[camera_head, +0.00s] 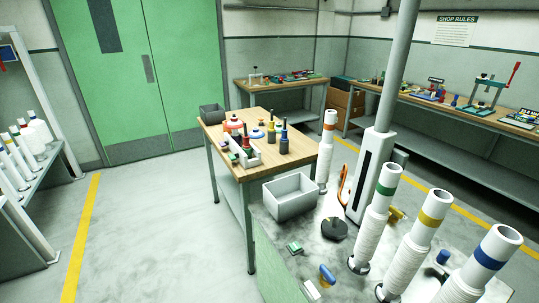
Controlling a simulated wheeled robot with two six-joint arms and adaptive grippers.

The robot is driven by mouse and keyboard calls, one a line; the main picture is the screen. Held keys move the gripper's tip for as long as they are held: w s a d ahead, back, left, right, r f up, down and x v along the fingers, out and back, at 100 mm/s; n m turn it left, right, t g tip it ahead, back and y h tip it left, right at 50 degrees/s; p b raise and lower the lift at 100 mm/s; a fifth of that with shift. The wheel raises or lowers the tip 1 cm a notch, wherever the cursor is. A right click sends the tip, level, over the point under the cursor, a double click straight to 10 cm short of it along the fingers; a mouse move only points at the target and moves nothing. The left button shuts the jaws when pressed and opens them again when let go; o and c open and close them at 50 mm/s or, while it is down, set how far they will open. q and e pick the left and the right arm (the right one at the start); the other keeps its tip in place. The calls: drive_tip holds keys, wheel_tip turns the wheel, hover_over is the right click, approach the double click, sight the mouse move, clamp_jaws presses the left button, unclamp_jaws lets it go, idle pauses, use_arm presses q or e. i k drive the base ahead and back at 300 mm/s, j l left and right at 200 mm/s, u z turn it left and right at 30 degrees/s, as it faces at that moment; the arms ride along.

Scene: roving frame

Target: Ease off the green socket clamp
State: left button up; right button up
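A white upright socket with a green band (387,189) stands on the grey bench at the right, with a ribbed white lower part. A small yellow piece (397,214) shows just right of it, partly hidden; I cannot tell whether it is a clamp part. Similar sockets with an orange band (329,127), a yellow band (430,218) and a blue band (489,256) stand in the same row. No clamp on the green socket can be made out clearly. Neither of my grippers is in view.
The grey bench (272,240) also holds a grey bin (290,196), a black disc (334,229), a green block (294,248) and a blue-topped knob (327,274). A grey post (396,75) rises behind the sockets.

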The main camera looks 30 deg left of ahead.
sight(232, 157)
drive_tip(key=i+j+z, duration=0.15)
drive_tip(key=j+z, duration=0.2)
drive_tip(key=j, duration=0.4)
drive_tip(key=j+z, duration=0.4)
drive_tip(key=j, duration=0.4)
drive_tip(key=j+z, duration=0.35)
drive_tip(key=j, duration=0.5)
